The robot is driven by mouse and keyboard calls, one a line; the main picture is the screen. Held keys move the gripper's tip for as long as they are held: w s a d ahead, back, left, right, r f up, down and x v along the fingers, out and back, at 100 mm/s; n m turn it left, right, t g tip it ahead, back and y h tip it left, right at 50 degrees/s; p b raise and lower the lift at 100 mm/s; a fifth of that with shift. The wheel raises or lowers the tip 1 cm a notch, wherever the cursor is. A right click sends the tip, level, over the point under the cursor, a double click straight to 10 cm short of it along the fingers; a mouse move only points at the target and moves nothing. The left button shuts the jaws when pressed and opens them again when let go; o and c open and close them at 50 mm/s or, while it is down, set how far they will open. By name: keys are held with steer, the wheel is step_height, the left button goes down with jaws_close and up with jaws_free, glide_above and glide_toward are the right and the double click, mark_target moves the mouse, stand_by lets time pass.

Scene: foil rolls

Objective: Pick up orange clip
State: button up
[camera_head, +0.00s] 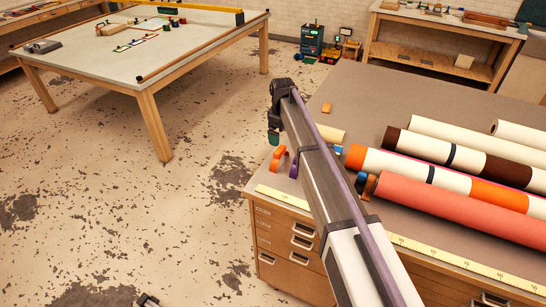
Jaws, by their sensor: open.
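An orange clip (277,157), a small curved piece, sits at the left corner of the drawer-chest worktop (385,95), near its edge. A purple piece (294,166) stands just right of it, partly covered by my arm. My gripper (273,138) hangs at the far end of my arm, above and slightly left of the orange clip in the picture.
Several rolls, including a salmon one (450,208) and a striped one (455,182), lie on the worktop's right. A blue piece (337,150) and an orange block (327,108) lie nearer my arm. A yellow ruler strip (470,259) lines the front edge. Open floor lies left.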

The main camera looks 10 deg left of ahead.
mark_target(280, 150)
steer(key=f+b, duration=0.2)
steer(key=f, duration=0.1)
steer(key=f+b, duration=0.6)
steer(key=shift+w+a+f, duration=0.2)
steer(key=shift+w+f, duration=0.05)
steer(key=shift+f, duration=0.05)
steer(key=shift+r, duration=0.3)
steer(key=shift+s, duration=0.1)
steer(key=c, duration=1)
steer(key=shift+c, duration=0.2)
step_height(280, 150, up, 10)
steer(key=p, duration=1.1)
steer(key=shift+r, duration=0.15)
